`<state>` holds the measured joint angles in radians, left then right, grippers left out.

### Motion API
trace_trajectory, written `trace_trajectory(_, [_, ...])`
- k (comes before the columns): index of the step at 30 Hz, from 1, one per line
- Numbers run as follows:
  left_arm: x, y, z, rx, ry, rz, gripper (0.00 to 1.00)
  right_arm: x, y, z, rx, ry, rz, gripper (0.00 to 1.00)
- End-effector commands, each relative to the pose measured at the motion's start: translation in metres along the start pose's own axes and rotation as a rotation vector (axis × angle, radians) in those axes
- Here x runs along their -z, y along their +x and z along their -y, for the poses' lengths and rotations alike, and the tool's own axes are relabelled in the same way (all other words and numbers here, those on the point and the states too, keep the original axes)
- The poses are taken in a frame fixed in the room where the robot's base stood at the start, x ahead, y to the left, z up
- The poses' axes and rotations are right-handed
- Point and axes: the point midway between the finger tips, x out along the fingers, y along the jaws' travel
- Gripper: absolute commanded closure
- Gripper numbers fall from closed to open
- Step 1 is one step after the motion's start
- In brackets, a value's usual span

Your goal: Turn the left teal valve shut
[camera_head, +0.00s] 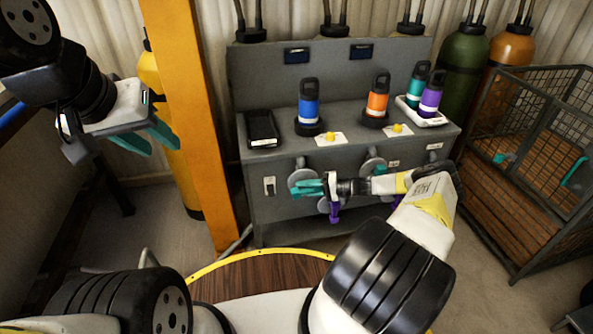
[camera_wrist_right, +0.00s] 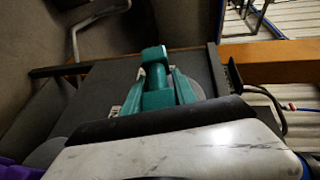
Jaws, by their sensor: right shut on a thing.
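The left teal valve (camera_wrist_right: 154,62) shows in the right wrist view as a teal handle in front of a round grey plate. My right gripper (camera_head: 312,187) reaches in from the right to the cabinet's front at the left grey disc (camera_head: 299,175). Its teal fingers lie on both sides of the handle in the right wrist view, shut on it. In the head view the handle is hard to tell from the teal fingers. My left gripper (camera_head: 148,140) is open and empty, in the air at the left beside the orange post.
The grey cabinet (camera_head: 262,207) carries bottles in blue (camera_head: 309,101), orange (camera_head: 377,95), teal and purple. Purple handles (camera_head: 335,213) sit low on its front. An orange post (camera_head: 188,110) stands left, a wire crate (camera_head: 525,170) right. Floor shows between post and cabinet.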

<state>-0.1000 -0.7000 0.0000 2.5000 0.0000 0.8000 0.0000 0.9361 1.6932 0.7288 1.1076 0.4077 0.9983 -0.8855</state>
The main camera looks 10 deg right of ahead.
Motion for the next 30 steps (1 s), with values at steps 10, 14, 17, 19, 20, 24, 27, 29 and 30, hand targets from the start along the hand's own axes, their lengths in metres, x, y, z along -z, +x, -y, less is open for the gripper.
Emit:
trace_trajectory(10, [0.0, 0.0, 0.0, 0.0, 0.0, 0.0, 0.64, -0.0006, 0.0005, -0.0024, 0.162, 0.071, -0.001, 1.0])
trace_trajectory(14, [0.0, 0.0, 0.0, 0.0, 0.0, 0.0, 0.64, -0.0011, 0.0008, -0.0022, 0.191, 0.084, 0.0, 1.0])
trace_trajectory(17, [0.0, 0.0, 0.0, 0.0, 0.0, 0.0, 0.64, -0.0013, 0.0009, -0.0016, 0.203, 0.089, 0.002, 1.0])
trace_trajectory(19, [0.0, 0.0, 0.0, 0.0, 0.0, 0.0, 0.64, -0.0011, 0.0009, -0.0016, 0.207, 0.09, 0.001, 1.0])
trace_trajectory(20, [0.0, 0.0, 0.0, 0.0, 0.0, 0.0, 0.64, -0.0011, 0.0009, -0.0015, 0.208, 0.091, 0.001, 1.0])
trace_trajectory(24, [0.0, 0.0, 0.0, 0.0, 0.0, 0.0, 0.64, -0.0011, 0.0009, -0.0015, 0.208, 0.091, 0.001, 1.0])
trace_trajectory(27, [0.0, 0.0, 0.0, 0.0, 0.0, 0.0, 0.64, -0.0011, 0.001, -0.0016, 0.208, 0.091, 0.001, 1.0])
trace_trajectory(29, [0.0, 0.0, 0.0, 0.0, 0.0, 0.0, 0.64, -0.0012, 0.0011, -0.0016, 0.208, 0.091, 0.001, 1.0])
trace_trajectory(30, [0.0, 0.0, 0.0, 0.0, 0.0, 0.0, 0.64, -0.0012, 0.0012, -0.0016, 0.208, 0.091, 0.001, 0.65])
